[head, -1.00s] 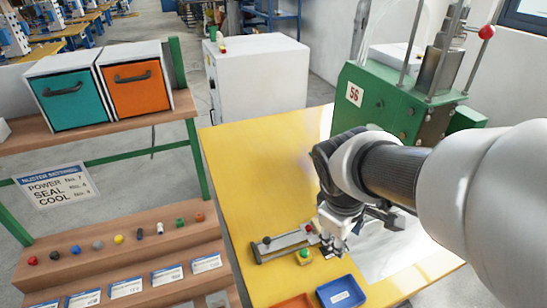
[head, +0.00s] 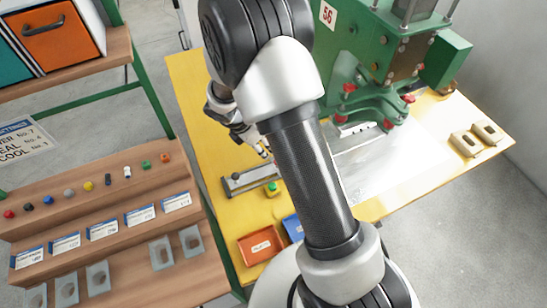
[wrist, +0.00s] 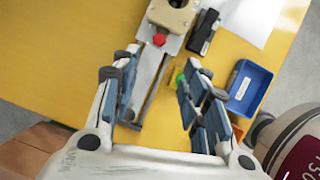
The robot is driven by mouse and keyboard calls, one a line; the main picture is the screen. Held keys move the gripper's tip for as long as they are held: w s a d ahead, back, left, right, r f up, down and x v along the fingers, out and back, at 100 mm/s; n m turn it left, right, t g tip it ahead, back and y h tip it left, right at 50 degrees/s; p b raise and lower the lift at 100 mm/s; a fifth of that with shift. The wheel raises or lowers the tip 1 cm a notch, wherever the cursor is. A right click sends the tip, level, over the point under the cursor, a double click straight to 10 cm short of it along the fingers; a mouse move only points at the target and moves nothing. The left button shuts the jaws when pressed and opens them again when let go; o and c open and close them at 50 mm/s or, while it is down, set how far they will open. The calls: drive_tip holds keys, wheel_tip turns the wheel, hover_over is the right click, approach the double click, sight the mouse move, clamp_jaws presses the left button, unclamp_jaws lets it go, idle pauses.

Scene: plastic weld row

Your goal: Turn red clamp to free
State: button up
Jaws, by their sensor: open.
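A small red knob (wrist: 159,40), which I take for the red clamp, sits on the end of a beige block (wrist: 176,14) on a grey metal fixture (wrist: 150,68) in the wrist view. The fixture also lies on the yellow table in the head view (head: 240,183), where my arm hides its right end and I cannot make out the knob. My gripper (wrist: 162,75) is open and empty. In the wrist view its fingers show on either side of the fixture, with the knob just beyond the tips. It also shows in the head view (head: 264,152).
A green button on a yellow box (head: 272,188) stands beside the fixture. An orange tray (head: 261,245) and a blue tray (wrist: 249,87) lie near the front. A black part (wrist: 204,32) lies beside the beige block. The green machine (head: 365,60) stands behind, and beige pads (head: 466,143) lie right.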

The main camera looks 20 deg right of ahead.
drive_tip(key=b+x, duration=0.4)
drive_tip(key=x, duration=0.9)
drive_tip(key=shift+w+d+f, duration=0.1)
drive_tip(key=shift+w+f, duration=0.05)
drive_tip(key=shift+f, duration=0.25)
clamp_jaws()
